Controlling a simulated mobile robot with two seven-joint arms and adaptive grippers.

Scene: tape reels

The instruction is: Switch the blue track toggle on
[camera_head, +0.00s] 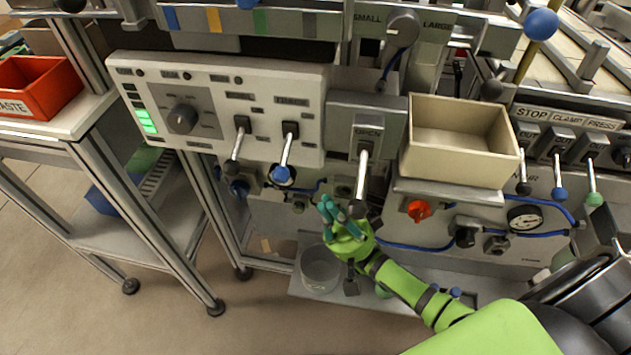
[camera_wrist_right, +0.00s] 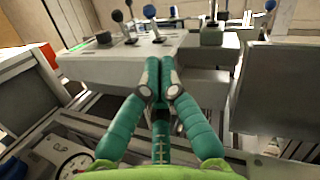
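The blue-knobbed toggle (camera_head: 283,173) sits on the right of the white control panel (camera_head: 222,85) in the head view. Its lever points down and outward. A blue-knobbed lever also shows at the top of the right wrist view (camera_wrist_right: 149,11). My right gripper (camera_head: 327,207) is below and to the right of that toggle, apart from it. In the wrist view its teal fingers (camera_wrist_right: 160,68) meet at the tips with nothing between them. My left gripper is not in view. The small panel labels are too blurred to read surely.
A dark-knobbed toggle (camera_head: 231,168) stands left of the blue one. A lever marked OPEN (camera_head: 361,180) comes down close beside my right gripper. A beige bin (camera_head: 460,140) is to the right. More levers, one blue-knobbed (camera_head: 558,192), stand further right.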

